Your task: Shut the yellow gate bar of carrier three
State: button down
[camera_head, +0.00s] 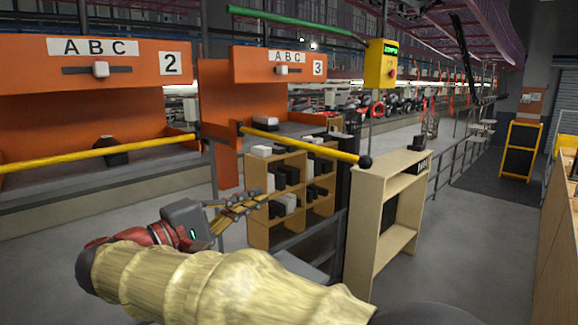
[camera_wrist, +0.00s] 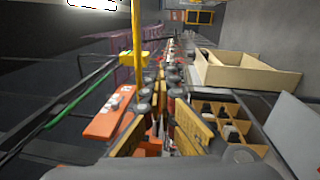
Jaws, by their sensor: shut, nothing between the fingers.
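Carrier three (camera_head: 277,66) is an orange frame with a "3" plate; its orange panel also shows in the wrist view (camera_wrist: 104,120). Its yellow gate bar (camera_head: 300,144) runs from a post at the carrier's left side out to the right and towards me. It ends in a black knob (camera_head: 365,161) beyond the carrier's right edge, so the bar stands swung out. The bar also shows in the wrist view (camera_wrist: 137,25). My gripper (camera_head: 262,199) is shut and empty, below the bar in the head view. Whether it touches the bar is unclear.
Carrier two (camera_head: 95,75) stands left, its yellow bar (camera_head: 90,153) across its front. A wooden shelf (camera_head: 385,175) and a cubby rack (camera_head: 292,160) stand below and right of the bar. A yellow control box (camera_head: 381,64) hangs above. Open floor lies further right.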

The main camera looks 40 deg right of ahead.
jog(key=s+d+r+m+g+p, duration=0.1)
jog(key=d+r, duration=0.2)
jog(key=d, duration=0.4)
jog(key=s+d+r+m+h+p, duration=0.1)
jog(key=d+r+p, duration=0.1)
jog(key=d, duration=0.4)
jog(key=shift+s+d+r+g, duration=0.2)
jog(key=shift+d+r+g, duration=0.15)
jog(key=shift+r+g, duration=0.05)
